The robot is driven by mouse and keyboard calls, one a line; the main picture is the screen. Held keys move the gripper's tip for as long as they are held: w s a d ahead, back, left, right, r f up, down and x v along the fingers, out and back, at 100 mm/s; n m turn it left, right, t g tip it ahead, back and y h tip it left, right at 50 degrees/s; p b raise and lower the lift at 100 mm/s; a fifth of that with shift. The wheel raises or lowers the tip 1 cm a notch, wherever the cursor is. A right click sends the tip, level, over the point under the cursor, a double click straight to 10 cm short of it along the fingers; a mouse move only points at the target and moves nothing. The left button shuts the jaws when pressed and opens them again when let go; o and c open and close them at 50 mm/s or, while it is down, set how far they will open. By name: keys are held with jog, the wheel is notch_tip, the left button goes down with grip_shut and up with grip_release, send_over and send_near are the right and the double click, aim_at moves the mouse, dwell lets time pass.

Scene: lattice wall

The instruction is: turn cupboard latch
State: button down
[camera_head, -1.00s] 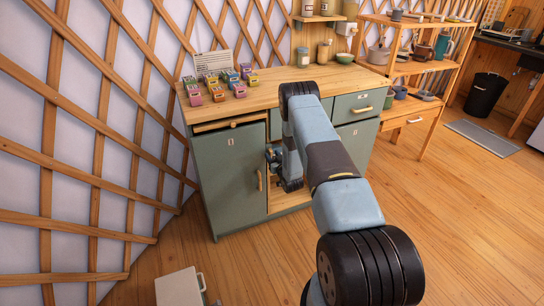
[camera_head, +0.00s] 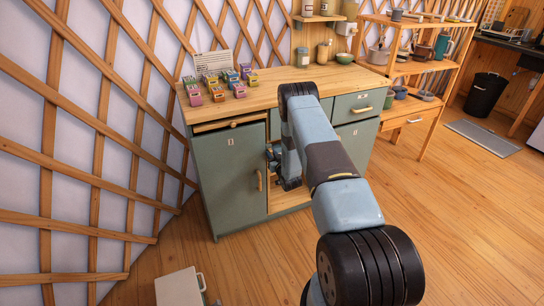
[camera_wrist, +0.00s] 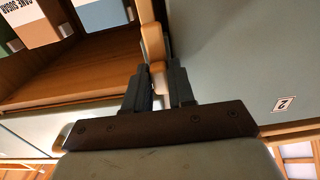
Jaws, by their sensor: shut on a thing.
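The grey-green cupboard (camera_head: 230,185) stands against the lattice wall, with a wooden top. In the wrist view a pale wooden latch or handle piece (camera_wrist: 154,45) lies along the edge of a grey-green door (camera_wrist: 230,60) marked 2. My gripper (camera_wrist: 159,78) is shut on this wooden piece, one dark finger on each side. In the head view my gripper (camera_head: 272,155) is at the cupboard's middle, mostly hidden by my arm. The left door (camera_head: 228,165) looks shut and has a wooden handle (camera_head: 259,181).
Beside the held piece, the wrist view shows an open wooden compartment (camera_wrist: 80,75) with boxes (camera_wrist: 100,14), one reading cane sugar. A shelf unit (camera_head: 400,70) stands right.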

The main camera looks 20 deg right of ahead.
jog(key=shift+d+m, duration=0.1)
jog(key=shift+m, duration=0.2)
jog(key=m, duration=0.3)
jog(key=shift+d, duration=0.1)
jog(key=shift+d+m, duration=0.1)
jog(key=shift+m, duration=7)
jog(key=shift+s, duration=0.1)
jog(key=c, duration=1.3)
grip_release()
jog(key=shift+f, duration=0.1)
jog(key=shift+c, duration=0.2)
jog(key=o, duration=0.3)
jog(key=shift+a, duration=0.25)
